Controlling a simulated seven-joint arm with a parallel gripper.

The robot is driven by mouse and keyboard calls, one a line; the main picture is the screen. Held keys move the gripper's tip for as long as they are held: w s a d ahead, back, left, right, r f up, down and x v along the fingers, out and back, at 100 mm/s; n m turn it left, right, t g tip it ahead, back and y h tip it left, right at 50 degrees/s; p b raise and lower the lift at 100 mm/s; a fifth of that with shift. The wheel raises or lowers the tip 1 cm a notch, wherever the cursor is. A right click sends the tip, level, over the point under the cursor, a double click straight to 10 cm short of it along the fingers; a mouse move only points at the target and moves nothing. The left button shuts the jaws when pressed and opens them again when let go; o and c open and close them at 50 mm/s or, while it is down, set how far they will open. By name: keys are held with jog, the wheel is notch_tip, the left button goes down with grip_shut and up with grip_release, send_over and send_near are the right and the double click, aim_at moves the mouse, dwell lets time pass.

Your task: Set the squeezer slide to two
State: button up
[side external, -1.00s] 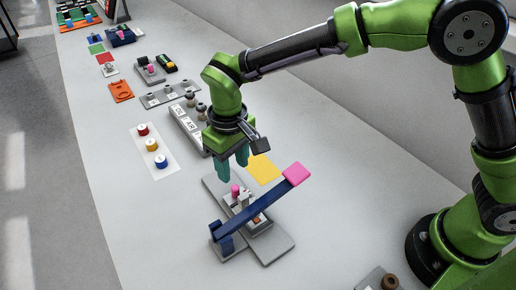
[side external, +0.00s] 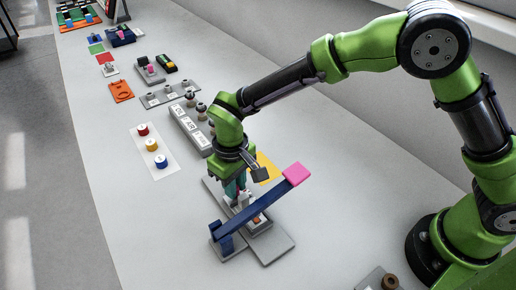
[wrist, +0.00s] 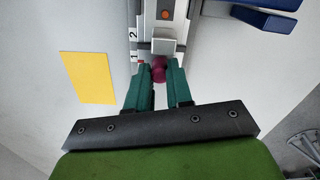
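The squeezer (side external: 268,240) is a grey base with a long blue lever (side external: 258,207) that ends in a pink pad (side external: 296,174). In the wrist view, its slide has a magenta knob (wrist: 158,70) beside the label 1 (wrist: 135,57), with a small red mark there. The label 2 (wrist: 133,34) is farther up the track. My gripper (side external: 235,190) points down at the slide. In the wrist view, the gripper's teal fingertips (wrist: 160,72) stand on either side of the knob, very close to it. I cannot tell whether they press on it.
The blue lever crosses over the base close to my gripper. A yellow sheet (wrist: 88,84) lies flat beside the squeezer. A grey labelled block (side external: 188,127) with knobs stands behind. A white card (side external: 154,150) with three coloured discs lies left.

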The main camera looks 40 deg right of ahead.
aim_at(243, 195)
grip_shut()
jog(key=shift+s, duration=1.7)
jog(key=o, duration=0.7)
grip_release()
jog(key=shift+c, duration=0.2)
jog(key=shift+w+r, duration=0.1)
notch_tip(243, 195, up, 17)
